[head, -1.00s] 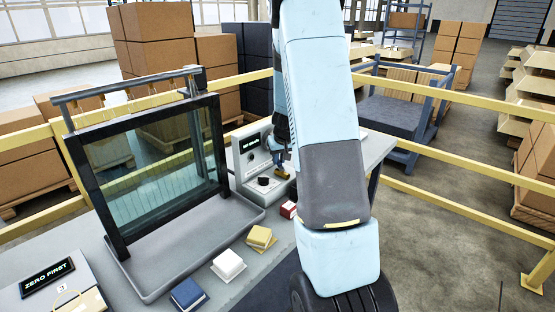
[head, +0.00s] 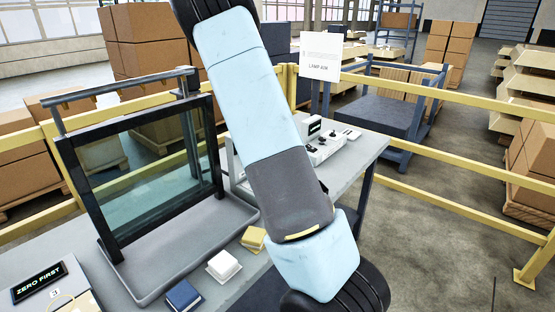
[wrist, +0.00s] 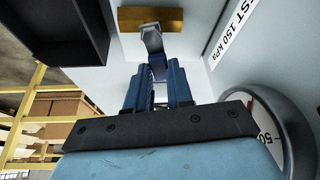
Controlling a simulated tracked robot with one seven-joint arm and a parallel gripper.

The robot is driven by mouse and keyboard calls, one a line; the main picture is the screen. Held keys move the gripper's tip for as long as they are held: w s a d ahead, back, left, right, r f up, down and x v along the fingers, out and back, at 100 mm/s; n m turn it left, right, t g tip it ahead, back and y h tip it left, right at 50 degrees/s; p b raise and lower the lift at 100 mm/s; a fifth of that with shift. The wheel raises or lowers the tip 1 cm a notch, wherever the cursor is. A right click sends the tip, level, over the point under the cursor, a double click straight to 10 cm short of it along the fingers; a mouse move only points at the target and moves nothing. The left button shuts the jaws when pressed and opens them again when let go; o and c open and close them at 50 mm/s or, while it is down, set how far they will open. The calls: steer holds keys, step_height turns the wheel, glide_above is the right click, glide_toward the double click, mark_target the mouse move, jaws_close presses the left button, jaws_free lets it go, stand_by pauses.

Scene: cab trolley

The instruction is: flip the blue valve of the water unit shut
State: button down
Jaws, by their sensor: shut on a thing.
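In the wrist view, the water unit shows as a pale panel (wrist: 200,22) with a round gauge (wrist: 297,125) at the lower right and a pressure label (wrist: 232,28). A brass pipe piece (wrist: 130,19) with a grey stem (wrist: 151,38) sits at the top. The blue valve handle (wrist: 158,64) extends from the stem, between my fingertips. My gripper (wrist: 157,78) is shut on this handle; the fingers hide part of it. In the head view, my arm hides the gripper and valve.
A dark box-like shape (wrist: 62,28) stands close at upper left in the wrist view. In the head view, a framed glass panel (head: 150,170) stands on the grey bench, with blue (head: 184,296), white (head: 223,265) and yellow (head: 253,239) blocks before it. Yellow rails (head: 440,190) run behind.

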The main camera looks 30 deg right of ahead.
steer(key=shift+s+d+m+g+h, duration=0.15)
steer(key=shift+s+m+g, duration=0.1)
steer(key=shift+m, duration=0.4)
steer(key=shift+s+d+m+g+h, duration=0.15)
steer(key=shift+m+g, duration=0.1)
steer(key=shift+m, duration=0.4)
steer(key=shift+a, duration=0.1)
steer(key=c, duration=1)
jaws_free()
steer(key=shift+r, duration=0.1)
steer(key=v, duration=1.3)
steer(key=shift+r, duration=0.25)
